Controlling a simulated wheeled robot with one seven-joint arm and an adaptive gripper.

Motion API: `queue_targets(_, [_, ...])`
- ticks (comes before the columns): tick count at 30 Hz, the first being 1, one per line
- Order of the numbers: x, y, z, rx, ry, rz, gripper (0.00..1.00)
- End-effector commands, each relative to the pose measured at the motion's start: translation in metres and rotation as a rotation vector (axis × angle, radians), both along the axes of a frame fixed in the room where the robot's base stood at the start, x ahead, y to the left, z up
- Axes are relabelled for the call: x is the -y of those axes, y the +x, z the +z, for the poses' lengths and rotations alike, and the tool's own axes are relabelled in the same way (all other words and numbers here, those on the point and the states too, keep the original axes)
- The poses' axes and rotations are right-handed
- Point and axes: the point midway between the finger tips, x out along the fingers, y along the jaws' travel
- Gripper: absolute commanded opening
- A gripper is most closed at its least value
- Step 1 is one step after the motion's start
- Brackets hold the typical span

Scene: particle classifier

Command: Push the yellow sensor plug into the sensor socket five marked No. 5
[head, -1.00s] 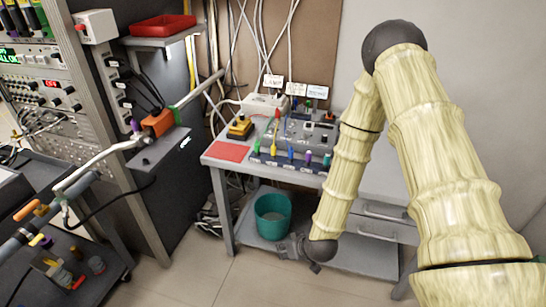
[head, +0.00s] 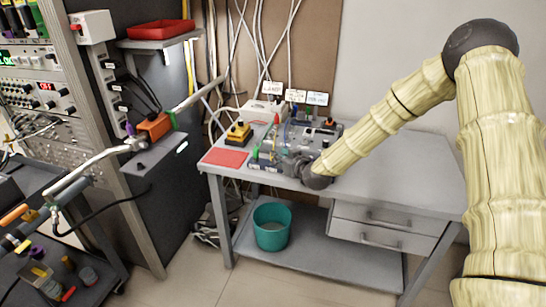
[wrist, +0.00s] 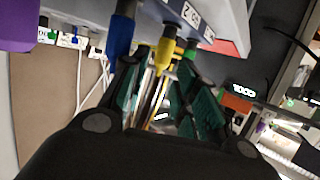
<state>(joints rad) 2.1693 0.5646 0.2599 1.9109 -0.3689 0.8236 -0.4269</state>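The yellow sensor plug (wrist: 164,52) shows in the wrist view, between the tips of my two teal-padded fingers (wrist: 162,72). The fingers are spread, with gaps visible around the plug, and I cannot tell whether either one touches it. A blue plug (wrist: 120,35) is to its left and a green plug (wrist: 190,50) to its right. In the head view my gripper (head: 290,162) is at the front of the grey sensor box (head: 328,133) and hides part of its plug row. The No. 5 socket marking is not legible.
A purple plug (wrist: 16,25) is at the wrist view's left edge. On the table (head: 400,180) are a red mat (head: 225,157) and a yellow-and-black device (head: 239,132). A teal bin (head: 271,228) stands on the lower shelf. The table's right side is clear.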

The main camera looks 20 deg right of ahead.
Motion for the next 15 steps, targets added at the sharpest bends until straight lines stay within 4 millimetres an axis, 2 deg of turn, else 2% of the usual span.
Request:
queue_targets(8, [-0.004, 0.013, -0.004, -0.001, 0.001, 0.001, 0.30])
queue_targets(15, [-0.009, 0.037, -0.011, -0.002, 0.001, 0.001, 0.30])
